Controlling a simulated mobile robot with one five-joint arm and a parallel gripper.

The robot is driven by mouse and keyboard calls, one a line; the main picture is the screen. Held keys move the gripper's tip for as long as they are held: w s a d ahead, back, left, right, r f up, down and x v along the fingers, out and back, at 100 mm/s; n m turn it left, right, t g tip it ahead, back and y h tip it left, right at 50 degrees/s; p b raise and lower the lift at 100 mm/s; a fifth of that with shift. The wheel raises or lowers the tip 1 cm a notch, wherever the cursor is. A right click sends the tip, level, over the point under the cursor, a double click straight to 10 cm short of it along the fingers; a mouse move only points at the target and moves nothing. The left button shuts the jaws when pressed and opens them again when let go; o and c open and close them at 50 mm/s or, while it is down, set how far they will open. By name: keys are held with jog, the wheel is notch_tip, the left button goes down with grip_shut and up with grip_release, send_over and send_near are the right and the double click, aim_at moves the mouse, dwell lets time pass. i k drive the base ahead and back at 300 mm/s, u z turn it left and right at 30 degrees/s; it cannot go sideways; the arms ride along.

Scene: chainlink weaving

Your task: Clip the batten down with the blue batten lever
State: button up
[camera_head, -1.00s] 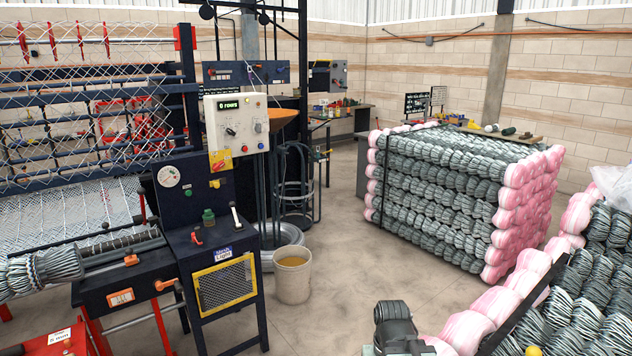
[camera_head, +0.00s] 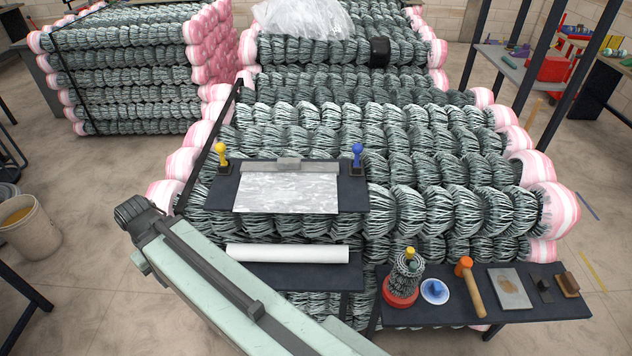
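A blue batten lever (camera_head: 357,157) with a round knob stands upright on a black block at the right end of a dark board. The batten (camera_head: 290,165), a grey bar with a raised middle block, lies across the top edge of a shiny silvery sheet (camera_head: 287,193) on that board. A yellow-knobbed lever (camera_head: 221,158) stands upright at the board's left end. Whether the batten is pressed tight cannot be told. My arm reaches in from the bottom, in front and to the left of the board. My gripper is not in view.
A white roll (camera_head: 287,253) lies on a dark shelf below the board. A side table (camera_head: 480,311) holds a wire coil on a red base, a blue item on a white dish, an orange-headed mallet (camera_head: 470,285) and flat pieces. Stacked mesh rolls (camera_head: 430,160) stand behind.

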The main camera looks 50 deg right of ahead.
aim_at(357, 148)
jog(key=k, duration=0.3)
jog(key=z, duration=3.7)
jog(key=k, duration=1)
jog(key=u, duration=1.85)
jog(key=i, duration=0.55)
jog(key=u, duration=0.1)
